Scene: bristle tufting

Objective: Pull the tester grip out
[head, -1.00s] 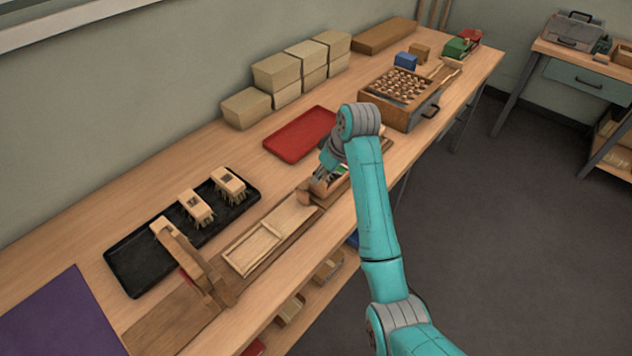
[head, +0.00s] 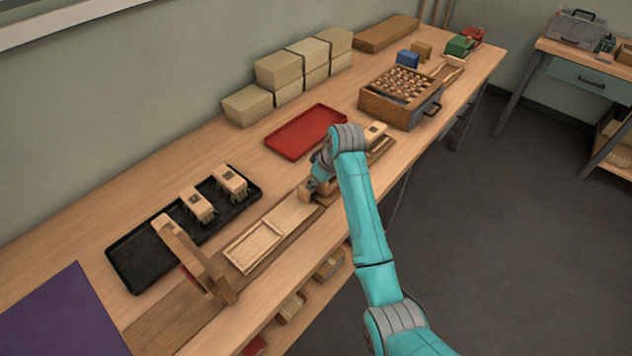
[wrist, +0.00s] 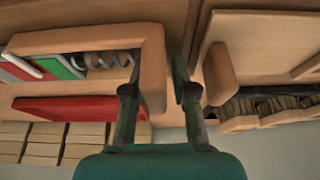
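The tester is a wooden frame (wrist: 85,40) at the left of the wrist view, with a coil spring (wrist: 108,60) and a red, white and green scale (wrist: 50,66) in it. A rounded wooden block (wrist: 218,72), which looks like its grip, stands right of the frame's end wall; it shows in the head view (head: 304,194) beside the wooden channel. My gripper (wrist: 157,90) is open, its fingers apart. My arm hides most of the tester in the head view.
A black tray (head: 130,268) with brushes lies at the left, a red tray (head: 305,132) behind my gripper. A wooden channel with a shallow frame (head: 254,246) runs along the bench front. Cream boxes (head: 278,70) stand at the wall, a brown crate (head: 385,107) at right.

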